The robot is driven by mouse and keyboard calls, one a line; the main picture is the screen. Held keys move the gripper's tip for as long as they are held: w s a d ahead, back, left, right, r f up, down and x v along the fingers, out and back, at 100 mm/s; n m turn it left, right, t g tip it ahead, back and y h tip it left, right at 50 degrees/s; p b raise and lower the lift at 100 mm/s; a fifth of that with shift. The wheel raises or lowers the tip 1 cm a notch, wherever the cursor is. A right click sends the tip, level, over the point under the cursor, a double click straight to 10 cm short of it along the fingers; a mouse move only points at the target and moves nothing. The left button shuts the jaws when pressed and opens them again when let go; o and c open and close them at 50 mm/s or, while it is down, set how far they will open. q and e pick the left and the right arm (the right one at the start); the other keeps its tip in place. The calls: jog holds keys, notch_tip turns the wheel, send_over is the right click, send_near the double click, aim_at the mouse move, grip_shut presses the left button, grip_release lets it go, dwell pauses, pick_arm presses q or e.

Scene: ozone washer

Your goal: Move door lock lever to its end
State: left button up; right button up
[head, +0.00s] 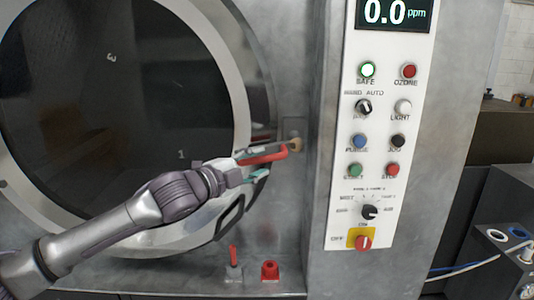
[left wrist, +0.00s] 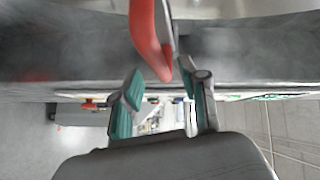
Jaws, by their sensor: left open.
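The door lock lever, a red-handled bar (head: 265,157), is at the right edge of the round washer door (head: 262,100), by a small tan knob (head: 296,145). My left gripper (head: 256,166) is at this lever, its teal-padded fingers apart. In the left wrist view the red lever (left wrist: 148,38) comes down from the top, with its tip close to the gap between the open fingers (left wrist: 163,92). I cannot tell whether the fingers touch it. My right gripper is not in view.
A white control panel (head: 378,120) with buttons and knobs stands right of the door. A small upright red lever (head: 233,255) and a red fitting (head: 270,270) are below the door. A grey unit with cables (head: 505,240) is at the lower right.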

aim_at(263, 161)
pick_arm(q)
jog(key=shift+p+x, duration=0.4)
jog(key=shift+x, duration=1.4)
grip_shut()
